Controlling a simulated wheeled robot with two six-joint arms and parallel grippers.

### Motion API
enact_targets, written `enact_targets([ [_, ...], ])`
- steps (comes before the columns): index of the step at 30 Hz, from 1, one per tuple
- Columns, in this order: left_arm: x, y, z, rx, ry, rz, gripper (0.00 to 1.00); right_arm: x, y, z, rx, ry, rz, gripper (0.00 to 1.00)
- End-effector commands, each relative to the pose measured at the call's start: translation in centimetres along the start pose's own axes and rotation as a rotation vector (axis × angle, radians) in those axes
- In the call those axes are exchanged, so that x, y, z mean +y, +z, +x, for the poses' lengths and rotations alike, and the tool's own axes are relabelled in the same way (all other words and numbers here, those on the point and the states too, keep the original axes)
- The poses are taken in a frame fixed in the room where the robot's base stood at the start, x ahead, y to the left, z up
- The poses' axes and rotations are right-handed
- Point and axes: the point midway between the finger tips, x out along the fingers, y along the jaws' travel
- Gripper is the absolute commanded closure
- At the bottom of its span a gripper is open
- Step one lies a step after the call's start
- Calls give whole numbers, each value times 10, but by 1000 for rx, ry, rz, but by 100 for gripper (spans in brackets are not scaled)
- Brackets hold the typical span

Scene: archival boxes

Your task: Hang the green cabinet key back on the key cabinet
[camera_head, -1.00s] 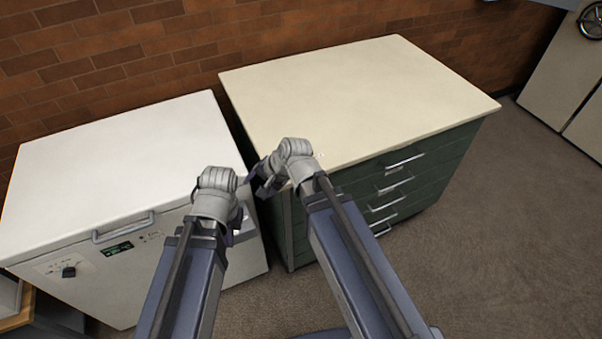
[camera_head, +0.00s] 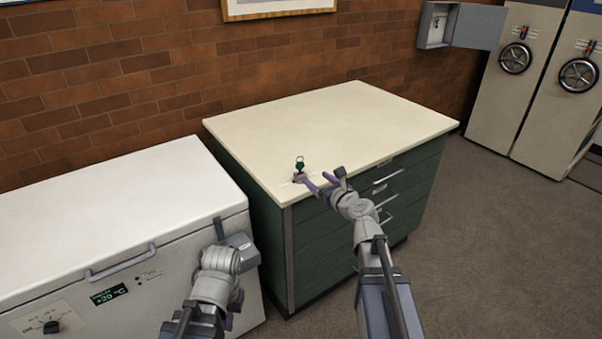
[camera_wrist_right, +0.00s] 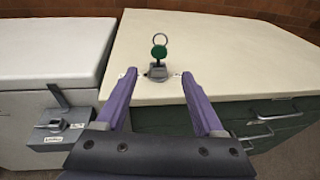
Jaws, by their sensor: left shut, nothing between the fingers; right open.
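The green key (camera_head: 300,166) stands upright, ring up, in a small grey holder (camera_wrist_right: 157,73) near the front left corner of the cream countertop. My right gripper (camera_head: 318,181) is open at that corner. In the right wrist view its fingertips (camera_wrist_right: 159,77) are on either side of the holder, and the key (camera_wrist_right: 159,51) rises between and just beyond them, not gripped. The grey key cabinet (camera_head: 437,24) hangs on the brick wall at the top right with its door open; its inside is small and hard to make out. My left gripper (camera_head: 228,238) is shut and empty in front of the white freezer.
The green drawer cabinet (camera_head: 325,262) carries the countertop (camera_head: 335,125), otherwise clear. The white chest freezer (camera_head: 110,215) stands left of it. Shelving units with handwheels (camera_head: 515,58) stand at the far right. Open carpet lies to the right.

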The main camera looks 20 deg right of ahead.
Motion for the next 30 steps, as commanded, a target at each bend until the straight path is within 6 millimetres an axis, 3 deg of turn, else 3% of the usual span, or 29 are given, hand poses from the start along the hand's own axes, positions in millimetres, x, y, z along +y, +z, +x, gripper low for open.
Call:
enact_targets([
  [11, 0, 0, 3, 0, 0, 0, 100, 0, -1, 15, 1, 1, -4, 30],
  [30, 1, -1, 13, 0, 0, 0, 100, 0, -1, 63, 2, 3, -6, 30],
])
